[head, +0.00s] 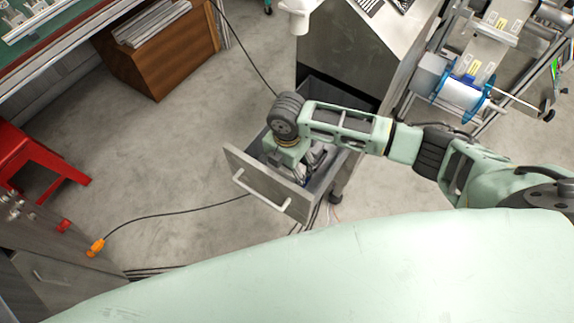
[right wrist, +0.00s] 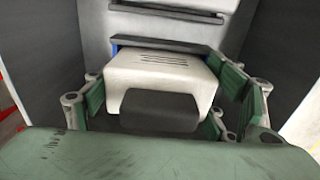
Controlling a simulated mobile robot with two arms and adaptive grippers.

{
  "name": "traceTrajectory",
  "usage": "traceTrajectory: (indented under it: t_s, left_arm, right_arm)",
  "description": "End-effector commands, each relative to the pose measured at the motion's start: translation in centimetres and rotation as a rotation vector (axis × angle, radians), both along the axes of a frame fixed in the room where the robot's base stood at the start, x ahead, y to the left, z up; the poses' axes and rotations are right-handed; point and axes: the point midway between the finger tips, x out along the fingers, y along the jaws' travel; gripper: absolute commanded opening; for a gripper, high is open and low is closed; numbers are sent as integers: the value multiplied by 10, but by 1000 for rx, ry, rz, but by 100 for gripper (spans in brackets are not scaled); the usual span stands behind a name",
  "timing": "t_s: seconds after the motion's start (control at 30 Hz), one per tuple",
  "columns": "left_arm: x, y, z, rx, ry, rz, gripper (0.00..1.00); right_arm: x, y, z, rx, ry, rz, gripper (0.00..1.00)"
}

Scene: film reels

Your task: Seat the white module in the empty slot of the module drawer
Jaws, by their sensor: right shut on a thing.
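The module drawer (head: 240,175) is pulled out of the grey cabinet. My right gripper (head: 296,165) reaches down into it, and the wrist hides most of the inside in the head view. In the right wrist view, the white module (right wrist: 180,70) has a dark grey block (right wrist: 158,112) on its near side. My right gripper (right wrist: 162,88) is shut on the module, with green finger pads along both sides. A grey bar with a blue edge (right wrist: 114,49) lies just behind the module. I cannot tell whether the module is in the slot. My left gripper is out of view.
The grey cabinet (head: 325,50) stands behind the drawer. A machine with a blue-rimmed roll (head: 460,92) is at the upper right. A red stool (head: 35,160) is at the left. A black cable with an orange end (head: 96,247) crosses the floor.

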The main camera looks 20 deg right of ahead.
Motion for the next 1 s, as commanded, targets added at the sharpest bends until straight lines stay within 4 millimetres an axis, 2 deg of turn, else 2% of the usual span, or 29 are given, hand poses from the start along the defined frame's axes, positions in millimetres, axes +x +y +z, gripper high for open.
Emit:
traceTrajectory:
  t_s: [0.77, 0.8, 0.87, 1.0]
  left_arm:
    - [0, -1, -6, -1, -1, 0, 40]
    - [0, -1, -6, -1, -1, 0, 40]
    - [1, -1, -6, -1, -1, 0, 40]
    - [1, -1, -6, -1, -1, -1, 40]
  right_arm:
    - [0, 0, -12, 1, -1, 0, 40]
    - [1, 0, -11, 1, -2, 0, 81]
    - [0, 0, -11, 1, -1, 0, 86]
    - [0, 0, -11, 1, -1, 0, 86]
